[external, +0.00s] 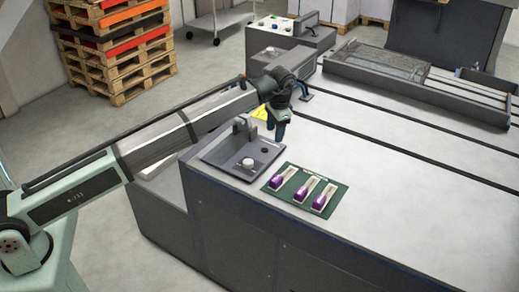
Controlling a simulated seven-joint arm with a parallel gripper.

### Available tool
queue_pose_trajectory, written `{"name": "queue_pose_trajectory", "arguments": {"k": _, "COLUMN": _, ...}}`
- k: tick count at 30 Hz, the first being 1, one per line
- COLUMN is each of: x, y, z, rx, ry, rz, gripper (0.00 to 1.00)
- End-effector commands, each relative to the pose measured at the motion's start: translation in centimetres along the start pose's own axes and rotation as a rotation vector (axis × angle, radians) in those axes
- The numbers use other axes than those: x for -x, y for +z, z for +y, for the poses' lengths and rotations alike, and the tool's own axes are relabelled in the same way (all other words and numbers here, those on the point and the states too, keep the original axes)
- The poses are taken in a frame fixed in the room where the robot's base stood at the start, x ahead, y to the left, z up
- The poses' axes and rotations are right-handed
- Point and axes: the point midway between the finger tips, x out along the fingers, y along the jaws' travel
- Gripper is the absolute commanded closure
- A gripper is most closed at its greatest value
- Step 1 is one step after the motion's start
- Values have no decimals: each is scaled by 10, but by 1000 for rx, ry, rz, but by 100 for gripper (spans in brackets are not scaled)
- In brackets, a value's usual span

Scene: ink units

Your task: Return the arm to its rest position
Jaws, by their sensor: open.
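My gripper (280,134) points down over the white bench top (385,178), behind the grey control panel. It is open and I see nothing held in it. The fingers are small and dark in this view, and the gap between them is hard to make out. My arm reaches in from the lower left. Three purple-and-cream ink units (322,199) lie side by side on a dark green mat (339,189), in front of and to the right of the gripper and apart from it.
The dark control panel (213,155) with a white knob and an upright bracket stands close to the gripper. A grey machine (283,36) and a frame (440,97) stand farther back. The bench's right side is clear.

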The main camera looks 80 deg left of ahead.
Motion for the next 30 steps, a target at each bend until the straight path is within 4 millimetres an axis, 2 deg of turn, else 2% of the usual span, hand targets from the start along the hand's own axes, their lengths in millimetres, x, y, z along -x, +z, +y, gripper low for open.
{"name": "queue_pose_trajectory", "arguments": {"k": 1, "x": -4, "y": 7, "z": 29, "rx": -66, "ry": -14, "rz": -1, "gripper": 45}}
{"name": "queue_pose_trajectory", "arguments": {"k": 6, "x": -17, "y": 23, "z": 109, "rx": -286, "ry": -65, "rz": -6, "gripper": 45}}
{"name": "queue_pose_trajectory", "arguments": {"k": 13, "x": -39, "y": 56, "z": 204, "rx": -562, "ry": -131, "rz": -17, "gripper": 45}}
{"name": "queue_pose_trajectory", "arguments": {"k": 16, "x": -62, "y": 78, "z": 240, "rx": -666, "ry": -151, "rz": -32, "gripper": 45}}
{"name": "queue_pose_trajectory", "arguments": {"k": 18, "x": -85, "y": 93, "z": 256, "rx": -713, "ry": -158, "rz": -45, "gripper": 45}}
{"name": "queue_pose_trajectory", "arguments": {"k": 21, "x": -117, "y": 109, "z": 268, "rx": -740, "ry": -156, "rz": -64, "gripper": 45}}
{"name": "queue_pose_trajectory", "arguments": {"k": 26, "x": -172, "y": 138, "z": 276, "rx": -741, "ry": -139, "rz": -96, "gripper": 45}}
{"name": "queue_pose_trajectory", "arguments": {"k": 30, "x": -224, "y": 168, "z": 276, "rx": -719, "ry": -119, "rz": -129, "gripper": 45}}
